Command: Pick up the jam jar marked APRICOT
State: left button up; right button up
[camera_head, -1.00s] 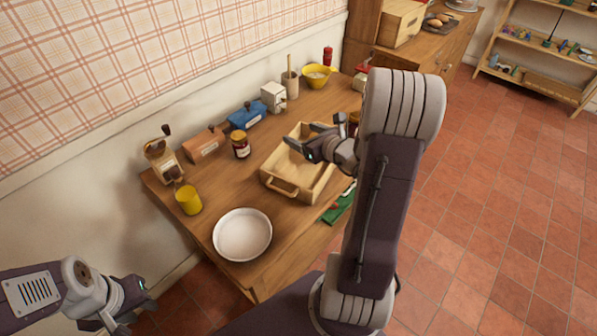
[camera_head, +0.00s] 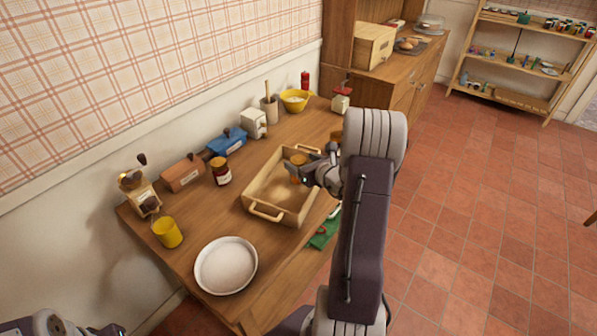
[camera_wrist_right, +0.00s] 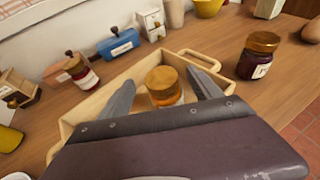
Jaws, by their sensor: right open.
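A jar with a gold lid and orange contents (camera_head: 298,162) stands inside the wooden tray (camera_head: 266,211). The same orange jar shows in the right wrist view (camera_wrist_right: 164,88), between my open fingers; its label is too small to read. My right gripper (camera_head: 308,170) is open at the tray's right side, close to this jar. A dark red jar (camera_head: 221,172) stands on the table left of the tray. Another dark jar (camera_wrist_right: 257,58) stands right of the tray in the wrist view. My left gripper is barely in view at the bottom left edge.
A white dish (camera_head: 226,266) and a yellow cup (camera_head: 167,233) stand at the table's near left. A grinder (camera_head: 138,192), a brown box (camera_head: 183,174), a blue box (camera_head: 227,143) and a yellow bowl (camera_head: 295,101) line the wall. A green cloth (camera_head: 325,233) lies by the right edge.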

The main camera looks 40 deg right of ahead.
aim_at(300, 161)
jog(key=x, duration=0.3)
jog(key=shift+d+f, duration=0.1)
jog(key=shift+d, duration=0.05)
jog(key=shift+c, duration=0.3)
jog(key=shift+s, duration=0.1)
grip_shut()
jog(key=shift+r, duration=0.2)
jog(key=r, duration=0.3)
jog(key=r+p, duration=0.1)
jog(key=shift+d+r, duration=0.3)
jog(key=shift+r, duration=0.05)
jog(key=s+d+r+p, duration=0.2)
jog(key=d+r, duration=0.4)
jog(key=d, duration=0.4)
jog(key=shift+s+d, duration=0.35)
jog(key=shift+s, duration=0.15)
